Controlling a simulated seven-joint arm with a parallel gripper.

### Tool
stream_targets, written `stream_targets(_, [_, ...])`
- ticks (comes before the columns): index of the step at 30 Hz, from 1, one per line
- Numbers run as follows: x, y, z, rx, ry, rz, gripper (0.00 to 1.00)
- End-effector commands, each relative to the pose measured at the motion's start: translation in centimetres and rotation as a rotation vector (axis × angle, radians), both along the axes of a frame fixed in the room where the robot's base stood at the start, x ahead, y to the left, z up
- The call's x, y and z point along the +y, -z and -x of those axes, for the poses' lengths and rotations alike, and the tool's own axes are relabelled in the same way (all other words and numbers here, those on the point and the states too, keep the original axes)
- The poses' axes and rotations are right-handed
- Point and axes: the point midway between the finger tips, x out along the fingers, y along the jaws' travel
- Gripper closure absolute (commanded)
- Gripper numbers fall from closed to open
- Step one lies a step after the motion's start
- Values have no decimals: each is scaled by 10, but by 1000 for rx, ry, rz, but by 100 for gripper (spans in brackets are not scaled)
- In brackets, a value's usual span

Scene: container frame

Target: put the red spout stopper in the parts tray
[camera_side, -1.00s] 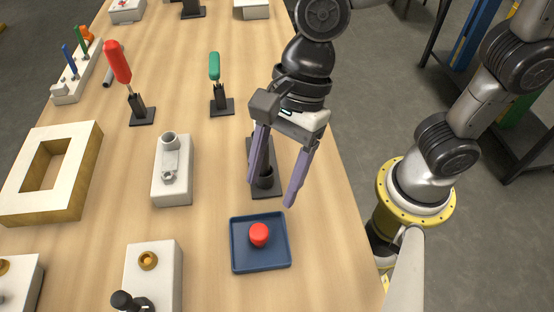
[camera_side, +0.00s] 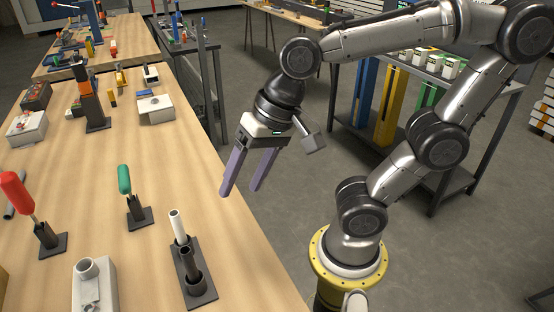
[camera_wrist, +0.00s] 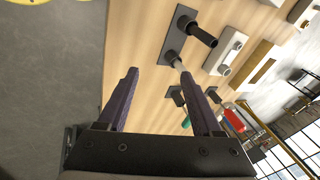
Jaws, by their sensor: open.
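My gripper (camera_side: 240,190) is open and empty, held in the air at the right edge of the wooden table in the side view. Its two purple fingers also show spread apart in the wrist view (camera_wrist: 164,80), with nothing between them. The red spout stopper and the blue parts tray are not seen in either view now; the side view cuts off the near part of the table.
A black stand (camera_side: 194,283) with a white tube and dark holders is below-left of my gripper. A green-handled tool (camera_side: 125,180) and a red-handled tool (camera_side: 16,192) stand upright farther left. Grey floor (camera_side: 250,230) lies right of the table.

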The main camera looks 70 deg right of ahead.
Motion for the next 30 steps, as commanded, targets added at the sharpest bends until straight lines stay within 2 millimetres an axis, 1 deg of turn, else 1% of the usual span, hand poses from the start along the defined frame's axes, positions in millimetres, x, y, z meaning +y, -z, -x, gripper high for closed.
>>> stream_targets(1, [-16, 0, 4, -46, -60, 58, 33])
stream_targets(3, [-34, 1, 11, -99, -164, 149, 33])
stream_targets(6, [-55, 3, 20, -149, -291, 268, 33])
stream_targets(10, [-71, 5, 29, -179, -408, 380, 33])
stream_targets(15, [-79, 6, 34, -188, -472, 438, 33])
stream_targets(30, [-79, 6, 34, -189, -476, 438, 33])
